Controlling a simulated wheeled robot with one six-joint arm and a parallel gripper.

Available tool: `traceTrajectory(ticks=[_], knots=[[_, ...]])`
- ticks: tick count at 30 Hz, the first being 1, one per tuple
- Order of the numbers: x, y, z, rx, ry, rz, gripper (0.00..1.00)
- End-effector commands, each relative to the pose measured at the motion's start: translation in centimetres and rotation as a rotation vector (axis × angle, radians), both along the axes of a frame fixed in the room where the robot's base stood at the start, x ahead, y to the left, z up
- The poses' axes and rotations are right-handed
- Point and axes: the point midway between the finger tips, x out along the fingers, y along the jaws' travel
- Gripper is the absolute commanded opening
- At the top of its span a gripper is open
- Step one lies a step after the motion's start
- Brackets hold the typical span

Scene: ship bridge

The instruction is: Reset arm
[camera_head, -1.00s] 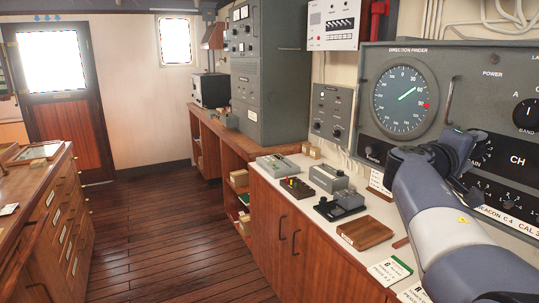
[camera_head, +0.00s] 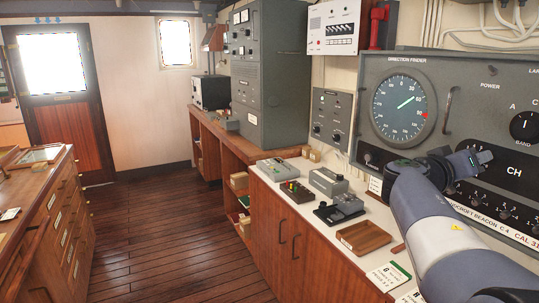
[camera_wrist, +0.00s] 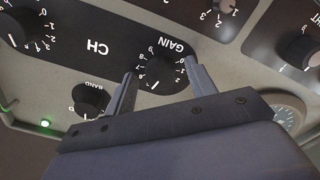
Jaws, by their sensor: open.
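My arm (camera_head: 450,235) reaches in from the lower right of the head view. My gripper (camera_head: 482,158) is in front of the grey direction finder panel (camera_head: 460,85), left of the CH label. In the wrist view my gripper (camera_wrist: 160,75) is open, its two fingers apart with nothing held. The black GAIN knob (camera_wrist: 160,72) shows between and beyond the fingers, with the panel upside down. Whether the fingers touch the panel cannot be told. The BAND knob (camera_wrist: 90,100) is left of the fingers.
The white counter below the panel holds a wooden tray (camera_head: 363,237), a telegraph key (camera_head: 340,208) and small grey boxes (camera_head: 328,181). A red handset (camera_head: 378,25) hangs above. A wooden drawer cabinet (camera_head: 55,225) stands at left. The plank floor (camera_head: 180,245) between is clear.

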Motion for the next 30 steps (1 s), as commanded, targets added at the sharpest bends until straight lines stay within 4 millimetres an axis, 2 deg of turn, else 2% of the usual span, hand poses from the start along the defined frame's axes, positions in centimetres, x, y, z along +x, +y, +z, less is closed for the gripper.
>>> traceTrajectory(ticks=[21, 30], knots=[[0.07, 0.04, 0.32, 0.158, -0.379, 0.001, 0.53], [0.08, 0.05, 0.10, 0.190, -0.458, 0.001, 0.53]])
